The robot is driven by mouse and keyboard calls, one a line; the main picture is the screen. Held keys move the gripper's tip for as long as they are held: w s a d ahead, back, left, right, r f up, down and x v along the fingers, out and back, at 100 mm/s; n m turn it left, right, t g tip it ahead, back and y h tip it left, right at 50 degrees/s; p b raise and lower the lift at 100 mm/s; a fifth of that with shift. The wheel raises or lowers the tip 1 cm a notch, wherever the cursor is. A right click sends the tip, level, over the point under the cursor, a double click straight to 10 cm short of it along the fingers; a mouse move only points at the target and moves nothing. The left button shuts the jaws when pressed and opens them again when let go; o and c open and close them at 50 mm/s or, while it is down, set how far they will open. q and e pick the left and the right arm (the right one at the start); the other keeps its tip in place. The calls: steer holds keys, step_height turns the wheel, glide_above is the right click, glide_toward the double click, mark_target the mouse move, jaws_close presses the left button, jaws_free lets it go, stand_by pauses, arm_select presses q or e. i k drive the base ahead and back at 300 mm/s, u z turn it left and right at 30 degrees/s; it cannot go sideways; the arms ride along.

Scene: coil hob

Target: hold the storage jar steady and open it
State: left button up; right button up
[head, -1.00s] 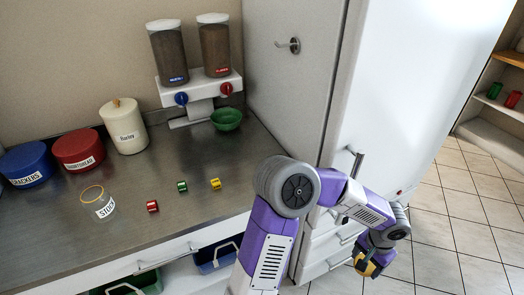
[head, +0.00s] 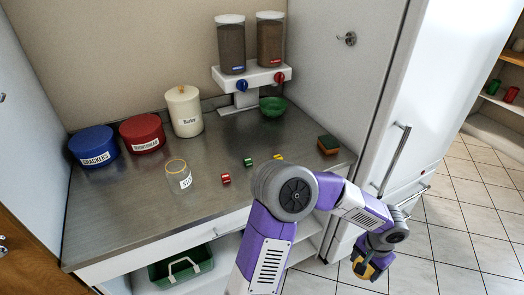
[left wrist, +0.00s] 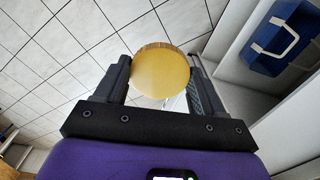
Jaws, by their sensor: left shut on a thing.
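A small clear glass jar (head: 178,178) with a white label and a tan rim stands upright on the steel counter. Its top looks open, with no lid on it. My left gripper (head: 364,267) is low at the right, beyond the counter's front edge and well away from the jar. It is shut on a round golden disc, which looks like a lid (left wrist: 161,72) and sits between both fingers in the left wrist view. Tiled floor shows beneath it. My right gripper is in neither view.
Behind the jar stand a blue canister (head: 93,147), a red canister (head: 142,134) and a cream canister (head: 185,112). Small coloured blocks (head: 226,179) lie right of the jar. A dispenser (head: 250,76), a green bowl (head: 272,107) and a sponge (head: 328,145) are further right, beside a tall white fridge (head: 435,90).

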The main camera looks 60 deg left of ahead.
mark_target(178, 172)
steer(key=u, duration=1.3)
